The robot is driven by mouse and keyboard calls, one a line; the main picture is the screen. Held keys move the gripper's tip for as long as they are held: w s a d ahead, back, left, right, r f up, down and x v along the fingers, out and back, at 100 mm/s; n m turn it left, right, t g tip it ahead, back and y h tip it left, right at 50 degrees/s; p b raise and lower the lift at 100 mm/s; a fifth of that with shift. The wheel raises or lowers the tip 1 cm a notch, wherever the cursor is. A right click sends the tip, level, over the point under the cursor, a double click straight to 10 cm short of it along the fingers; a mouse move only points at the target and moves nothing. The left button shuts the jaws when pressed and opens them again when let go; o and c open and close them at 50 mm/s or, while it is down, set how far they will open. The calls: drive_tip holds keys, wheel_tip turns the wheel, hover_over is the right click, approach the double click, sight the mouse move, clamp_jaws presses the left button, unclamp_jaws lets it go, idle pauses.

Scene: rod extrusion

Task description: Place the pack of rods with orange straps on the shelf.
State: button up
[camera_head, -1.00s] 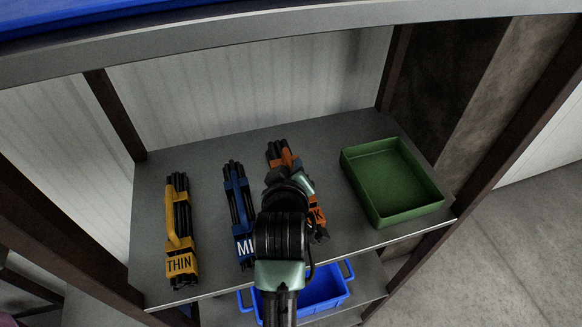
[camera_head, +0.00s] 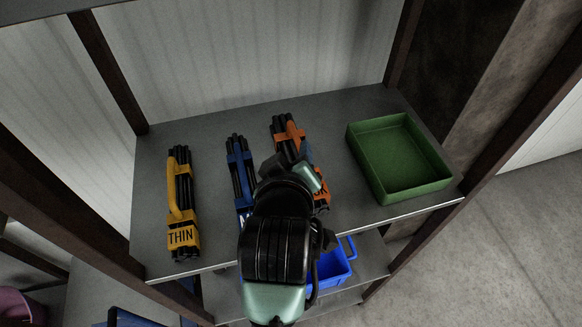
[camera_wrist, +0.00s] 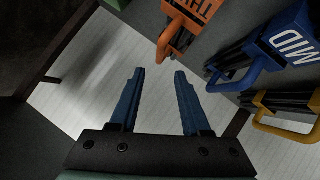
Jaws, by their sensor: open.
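The pack of dark rods with orange straps (camera_head: 288,134) lies on the grey shelf (camera_head: 225,245), right of centre. My arm hides part of it in the head view. The wrist view shows its orange handle and label block (camera_wrist: 185,25) at the top edge, beyond my fingertips. My gripper (camera_wrist: 160,72) has two blue fingers spread apart with nothing between them. It is apart from the orange pack. In the head view my wrist hides most of the gripper.
A blue-strapped MID pack (camera_head: 240,165) lies left of the orange one, and a yellow THIN pack (camera_head: 181,205) farther left. A green tray (camera_head: 412,193) stands on the right. A blue bin (camera_head: 335,266) sits on a lower level. Dark posts frame the shelf.

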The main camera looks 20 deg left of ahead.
drive_tip(key=shift+b+v, duration=0.3)
drive_tip(key=shift+v, duration=1.8)
